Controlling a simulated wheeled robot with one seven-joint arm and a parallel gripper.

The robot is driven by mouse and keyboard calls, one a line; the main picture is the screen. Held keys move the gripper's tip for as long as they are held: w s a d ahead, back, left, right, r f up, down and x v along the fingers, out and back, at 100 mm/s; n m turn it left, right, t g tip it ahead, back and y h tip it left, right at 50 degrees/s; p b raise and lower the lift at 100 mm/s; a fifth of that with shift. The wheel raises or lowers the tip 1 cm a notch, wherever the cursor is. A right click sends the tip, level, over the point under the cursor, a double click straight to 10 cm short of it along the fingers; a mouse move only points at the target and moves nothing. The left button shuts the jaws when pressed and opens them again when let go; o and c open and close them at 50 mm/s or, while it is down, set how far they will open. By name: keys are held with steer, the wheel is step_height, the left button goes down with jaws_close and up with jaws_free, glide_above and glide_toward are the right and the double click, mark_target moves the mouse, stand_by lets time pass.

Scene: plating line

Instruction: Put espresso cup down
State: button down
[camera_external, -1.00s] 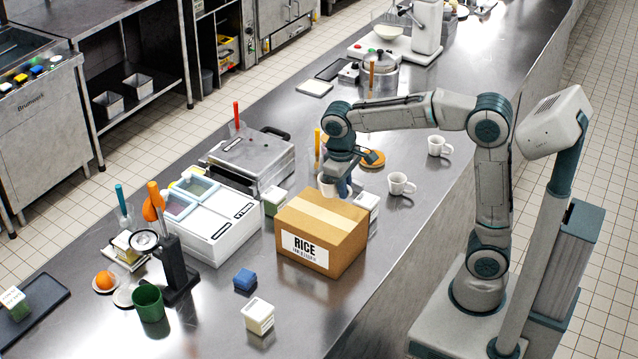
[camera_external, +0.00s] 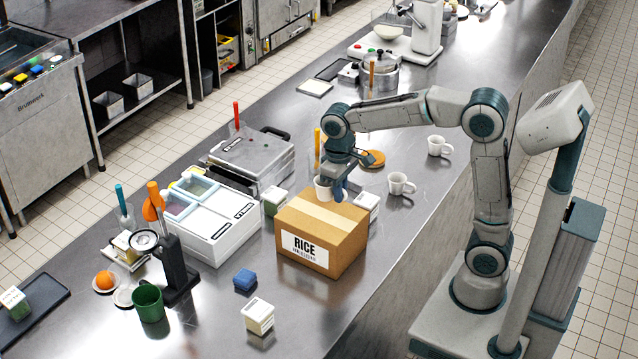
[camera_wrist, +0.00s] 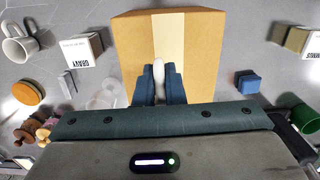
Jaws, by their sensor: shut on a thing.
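A white espresso cup (camera_external: 323,189) is held by my gripper (camera_external: 336,190) at the far edge of the rice box, above or just behind its top; I cannot tell whether it touches anything. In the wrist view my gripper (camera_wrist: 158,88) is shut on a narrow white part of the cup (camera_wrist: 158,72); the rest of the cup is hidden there. The brown cardboard box (camera_external: 320,238) labelled RICE stands on the steel counter (camera_external: 375,255). It also shows in the wrist view (camera_wrist: 205,45), beyond the fingers.
Two more white cups (camera_external: 401,184) (camera_external: 438,146) stand to the right. A small labelled carton (camera_external: 367,203) is close beside the box, another (camera_external: 275,203) behind it. A white unit with lidded bins (camera_external: 225,235) is at left. A blue block (camera_external: 244,280) lies in front.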

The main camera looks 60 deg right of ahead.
steer(key=shift+w+a+f, duration=0.25)
steer(key=shift+a+f, duration=0.2)
steer(key=shift+a, duration=0.15)
steer(key=shift+f+p, duration=0.3)
steer(key=shift+f, duration=1.65)
steer(key=shift+f, duration=0.15)
steer(key=c, duration=1.5)
jaws_free()
